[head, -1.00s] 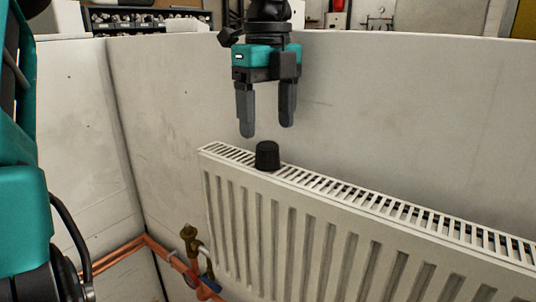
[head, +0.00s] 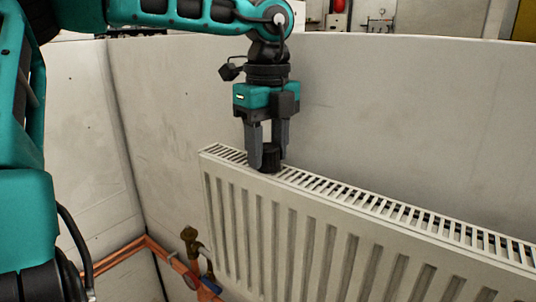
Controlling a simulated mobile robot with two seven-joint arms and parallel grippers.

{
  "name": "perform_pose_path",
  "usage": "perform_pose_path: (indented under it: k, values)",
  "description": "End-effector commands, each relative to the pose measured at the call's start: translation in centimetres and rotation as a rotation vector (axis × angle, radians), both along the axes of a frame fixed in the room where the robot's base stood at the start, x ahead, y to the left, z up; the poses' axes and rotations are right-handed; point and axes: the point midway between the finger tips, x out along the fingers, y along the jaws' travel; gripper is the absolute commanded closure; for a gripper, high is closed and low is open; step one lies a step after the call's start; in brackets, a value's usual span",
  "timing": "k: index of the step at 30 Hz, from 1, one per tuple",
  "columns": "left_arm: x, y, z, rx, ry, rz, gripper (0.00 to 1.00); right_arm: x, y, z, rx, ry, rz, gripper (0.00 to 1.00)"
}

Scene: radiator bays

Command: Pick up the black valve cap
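The black valve cap (head: 271,157) stands upright on the top grille of the white radiator (head: 350,235), near its left end. My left gripper (head: 267,160) is directly above, pointing straight down, with one finger on each side of the cap. The left finger partly covers the cap. The fingertips reach down close to the grille. I cannot tell whether the fingers touch the cap or have a small gap to it. My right gripper is not in view.
The radiator's slotted top runs clear to the right of the cap. Pale bay walls (head: 400,110) stand behind and at the left. A brass valve (head: 190,236) and copper pipes (head: 125,252) are low at the left of the radiator.

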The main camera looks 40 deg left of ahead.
Motion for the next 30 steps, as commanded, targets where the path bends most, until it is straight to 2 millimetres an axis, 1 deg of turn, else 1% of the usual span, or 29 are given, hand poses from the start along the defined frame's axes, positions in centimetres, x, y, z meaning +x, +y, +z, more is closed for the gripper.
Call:
perform_pose_path:
  k: [1,8,16,20,23,26,29,30]
  values:
    - [0.0,0.0,0.0,0.000,0.000,0.000,0.64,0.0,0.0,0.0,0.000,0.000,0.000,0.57]
    - [0.0,0.0,0.0,0.000,0.000,0.000,0.86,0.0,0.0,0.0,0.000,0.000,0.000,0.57]
    - [0.0,0.0,0.2,0.001,-0.001,0.000,0.86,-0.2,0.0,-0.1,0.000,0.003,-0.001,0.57]
    - [0.1,0.0,0.9,0.001,-0.002,0.002,0.86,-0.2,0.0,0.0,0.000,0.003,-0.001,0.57]
    - [0.1,0.0,2.1,0.003,-0.003,0.001,0.86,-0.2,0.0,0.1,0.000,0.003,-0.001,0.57]
    - [0.1,0.0,4.0,0.003,-0.005,0.002,0.86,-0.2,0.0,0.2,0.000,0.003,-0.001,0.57]
    - [0.1,0.0,6.6,0.003,-0.008,0.002,0.86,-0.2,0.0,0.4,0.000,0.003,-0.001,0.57]
    - [0.1,0.0,7.8,0.004,-0.006,0.003,0.86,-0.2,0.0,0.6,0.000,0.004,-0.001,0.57]
